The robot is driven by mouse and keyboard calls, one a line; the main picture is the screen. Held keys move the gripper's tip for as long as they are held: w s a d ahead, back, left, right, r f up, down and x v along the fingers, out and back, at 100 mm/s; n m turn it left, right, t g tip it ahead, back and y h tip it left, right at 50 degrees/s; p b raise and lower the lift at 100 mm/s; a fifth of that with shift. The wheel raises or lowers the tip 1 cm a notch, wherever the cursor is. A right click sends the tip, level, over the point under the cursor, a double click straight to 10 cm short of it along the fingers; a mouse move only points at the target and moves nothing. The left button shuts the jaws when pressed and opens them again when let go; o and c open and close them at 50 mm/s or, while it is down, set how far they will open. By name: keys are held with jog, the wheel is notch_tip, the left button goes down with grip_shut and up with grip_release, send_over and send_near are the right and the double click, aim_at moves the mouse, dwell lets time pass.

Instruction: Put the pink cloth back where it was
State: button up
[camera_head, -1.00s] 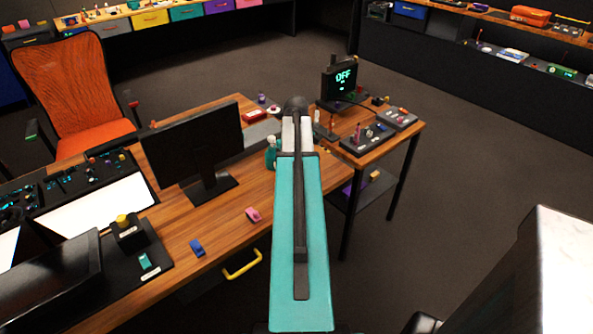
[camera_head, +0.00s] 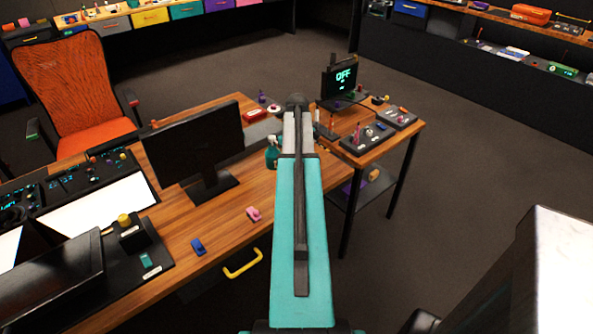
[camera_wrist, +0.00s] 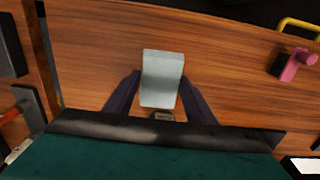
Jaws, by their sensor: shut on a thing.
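In the wrist view my gripper (camera_wrist: 161,97) has its two dark purple fingers on either side of a pale grey, flat-faced thing (camera_wrist: 162,75), and is shut on it above the wooden desk. The thing looks grey rather than pink, and I cannot tell whether it is cloth. In the head view my arm hides the gripper and what it holds. I cannot make out a pink cloth for certain. A small pink item (camera_head: 254,214) lies on the desk near its front edge; it also shows in the wrist view (camera_wrist: 297,66) with an upright knob.
A monitor (camera_head: 194,150), a teal spray bottle (camera_head: 272,153) and a blue item (camera_head: 198,247) stand on the desk (camera_head: 225,228). A yellow drawer handle (camera_head: 243,263) juts from its front. A side table at right holds an "OFF" display (camera_head: 342,78) and dark trays.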

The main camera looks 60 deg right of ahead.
jog(key=shift+f+p, duration=0.3)
jog(key=shift+f, duration=0.95)
jog(key=shift+f, duration=0.15)
jog(key=o, duration=0.9)
jog(key=shift+o, duration=0.2)
notch_tip(320, 180, up, 12)
jog(key=b, duration=0.2)
dwell(0.4)
